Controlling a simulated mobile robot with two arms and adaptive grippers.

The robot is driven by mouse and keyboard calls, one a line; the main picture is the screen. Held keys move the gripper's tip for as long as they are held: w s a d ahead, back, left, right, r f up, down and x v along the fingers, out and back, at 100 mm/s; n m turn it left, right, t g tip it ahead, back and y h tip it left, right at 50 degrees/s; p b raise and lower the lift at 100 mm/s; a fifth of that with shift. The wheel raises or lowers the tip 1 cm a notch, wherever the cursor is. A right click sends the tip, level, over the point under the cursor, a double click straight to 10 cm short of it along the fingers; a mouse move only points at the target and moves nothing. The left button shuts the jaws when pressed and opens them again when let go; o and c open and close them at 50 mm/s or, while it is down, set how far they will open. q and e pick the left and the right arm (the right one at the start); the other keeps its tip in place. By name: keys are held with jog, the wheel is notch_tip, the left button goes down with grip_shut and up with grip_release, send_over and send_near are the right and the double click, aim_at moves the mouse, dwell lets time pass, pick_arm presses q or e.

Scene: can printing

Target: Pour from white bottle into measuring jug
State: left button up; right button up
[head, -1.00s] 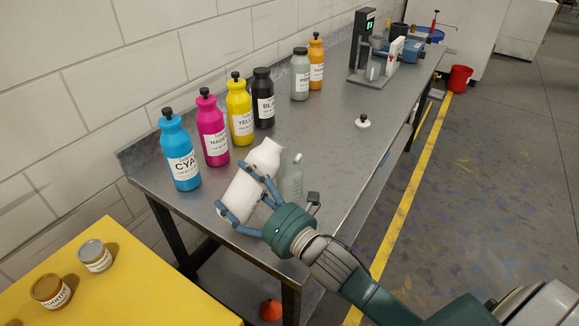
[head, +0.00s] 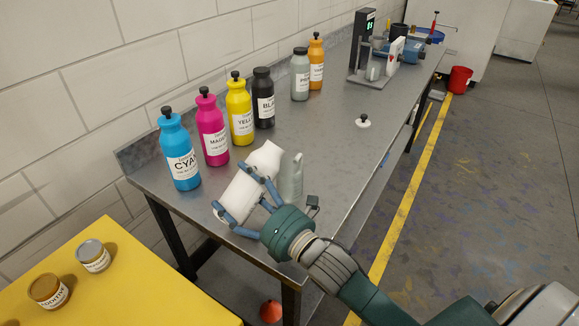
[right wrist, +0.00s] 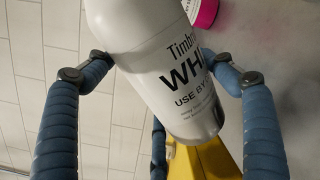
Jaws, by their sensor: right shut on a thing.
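The white bottle (head: 252,182) is tilted in my right gripper (head: 244,206), its top leaning up and to the right toward the jug. The right wrist view shows the bottle (right wrist: 155,65) with its label, between the blue fingers of the gripper (right wrist: 160,95). The grey translucent measuring jug (head: 291,178) stands on the metal bench just right of the bottle's upper end, partly hidden by it. I cannot tell whether liquid is flowing. A white cap with a black knob (head: 363,121) lies on the bench, apart from the bottle. My left gripper is out of view.
Cyan (head: 179,155), magenta (head: 212,132), yellow (head: 240,112) and black (head: 263,100) bottles stand along the wall side of the metal bench (head: 325,130). Grey and orange bottles stand farther back, before a scale (head: 368,72). A yellow table (head: 130,285) with two small jars is at lower left.

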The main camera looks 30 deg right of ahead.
aim_at(237, 185)
jog(key=shift+a+m+b, duration=0.2)
jog(key=shift+m+b, duration=0.2)
jog(key=shift+b, duration=0.05)
dwell(0.5)
jog(key=shift+s+a+r+m+p, duration=0.15)
jog(key=shift+r+m+p, duration=0.3)
jog(key=shift+r+m, duration=0.55)
dwell(0.8)
jog(key=shift+a+r+m, duration=0.15)
jog(key=shift+r+m, duration=0.05)
jog(key=shift+m, duration=0.7)
dwell(1.9)
jog(key=shift+d+r+m, duration=0.2)
jog(key=shift+r+m, duration=0.1)
dwell(1.2)
